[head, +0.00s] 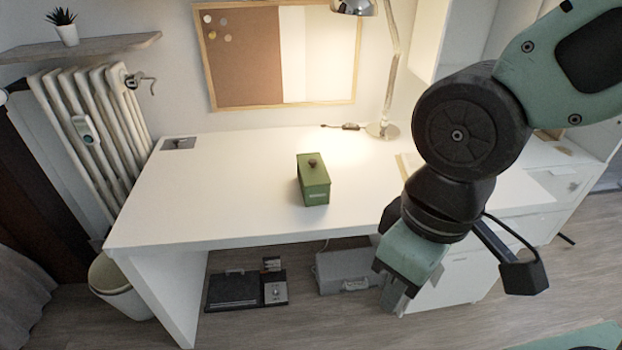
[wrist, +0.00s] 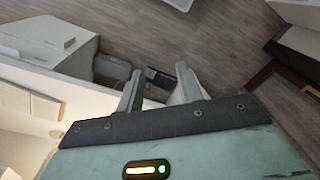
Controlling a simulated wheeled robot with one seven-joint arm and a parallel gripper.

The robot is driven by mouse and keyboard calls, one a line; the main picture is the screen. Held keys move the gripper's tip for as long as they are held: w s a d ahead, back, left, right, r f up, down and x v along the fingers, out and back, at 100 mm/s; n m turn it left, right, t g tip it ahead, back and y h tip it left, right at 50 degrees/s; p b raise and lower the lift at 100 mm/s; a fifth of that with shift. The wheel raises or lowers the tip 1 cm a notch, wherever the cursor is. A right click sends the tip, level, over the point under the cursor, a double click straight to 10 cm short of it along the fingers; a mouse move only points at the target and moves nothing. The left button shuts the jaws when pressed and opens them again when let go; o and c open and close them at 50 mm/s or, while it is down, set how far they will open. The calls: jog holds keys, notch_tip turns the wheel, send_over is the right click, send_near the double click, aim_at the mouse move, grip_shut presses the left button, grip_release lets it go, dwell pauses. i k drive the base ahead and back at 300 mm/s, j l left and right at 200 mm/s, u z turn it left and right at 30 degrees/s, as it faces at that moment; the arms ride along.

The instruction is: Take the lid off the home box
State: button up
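The home box (head: 315,189) is a small green box standing upright on the white desk, a little right of its middle. Its green lid (head: 306,169) is on top, with a dark round knob (head: 312,162). My gripper (head: 390,303) hangs in front of the desk's front edge, to the right of the box and apart from it. The wrist view shows its two fingers (wrist: 159,70) spread with nothing between them, so it is open. The box does not show in the wrist view.
The white desk (head: 235,175) is mostly clear around the box. A lamp (head: 383,129) stands behind it to the right, and a drawer unit (head: 460,275) is below right. A grey case (head: 345,270) and a black device (head: 233,291) lie on the floor under the desk.

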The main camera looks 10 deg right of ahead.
aim_at(313, 170)
jog(key=i+j, duration=0.15)
jog(key=i, duration=0.2)
jog(key=i+j, duration=0.15)
jog(key=i, duration=0.2)
jog(key=i+j, duration=0.2)
jog(key=i, duration=0.15)
